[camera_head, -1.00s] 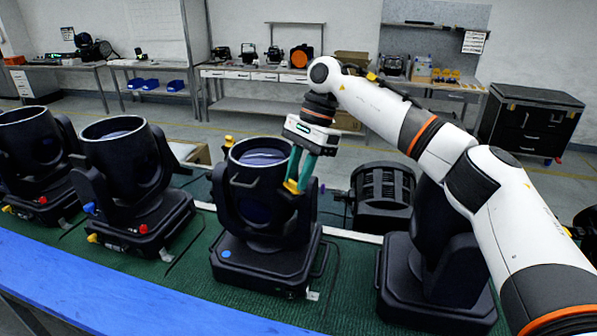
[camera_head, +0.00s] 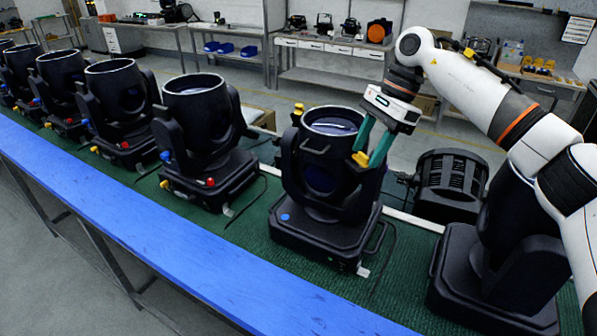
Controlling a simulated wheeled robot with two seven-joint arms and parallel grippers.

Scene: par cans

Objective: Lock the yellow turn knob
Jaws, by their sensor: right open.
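A black par can (camera_head: 325,200) stands on the green mat with its round open top facing up. A yellow turn knob (camera_head: 360,159) sits on the right side of its yoke. My right gripper (camera_head: 368,158) reaches down to this knob from above. Its two teal fingers are open, with the tips at or around the knob; I cannot tell whether they touch it. A second yellow knob (camera_head: 298,107) shows on the left side of the same can. I cannot read the lock position of either knob. My left gripper is not in view.
More par cans stand in a row to the left, the nearest (camera_head: 205,140) with blue and red knobs. A black ribbed lamp (camera_head: 450,182) lies behind on the right, and another can (camera_head: 495,255) stands close under my arm. A blue table edge (camera_head: 170,240) runs along the front.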

